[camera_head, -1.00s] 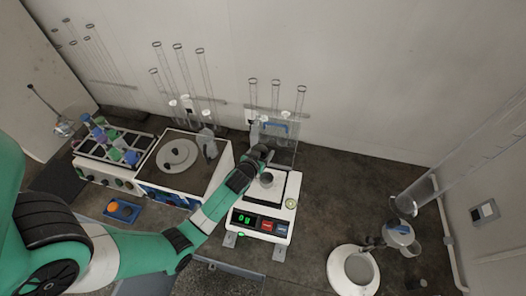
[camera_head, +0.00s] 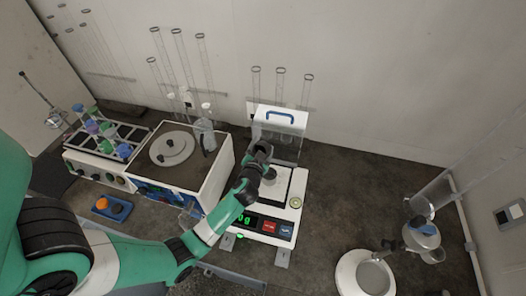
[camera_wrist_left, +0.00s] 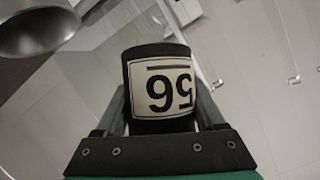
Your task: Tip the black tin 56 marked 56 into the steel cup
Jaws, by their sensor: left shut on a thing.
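My left gripper (camera_head: 262,158) is shut on a black tin (camera_wrist_left: 160,65) above the balance. In the left wrist view the tin's pale label reads 56 upside down, with a bar over it. The small steel cup (camera_head: 269,175) stands on the balance pan, just below and beside the gripper. The cup's round bowl also shows at the upper left of the left wrist view (camera_wrist_left: 35,25), apart from the tin. The inside of the tin is hidden. My right gripper is not in view.
The balance (camera_head: 262,226) shows a green 0 g reading. A clear shield with a blue handle (camera_head: 280,115) stands behind the pan. A box with a round plate (camera_head: 172,147) and a rack of coloured vials (camera_head: 104,133) are left. A white ring-shaped stand (camera_head: 352,275) is right.

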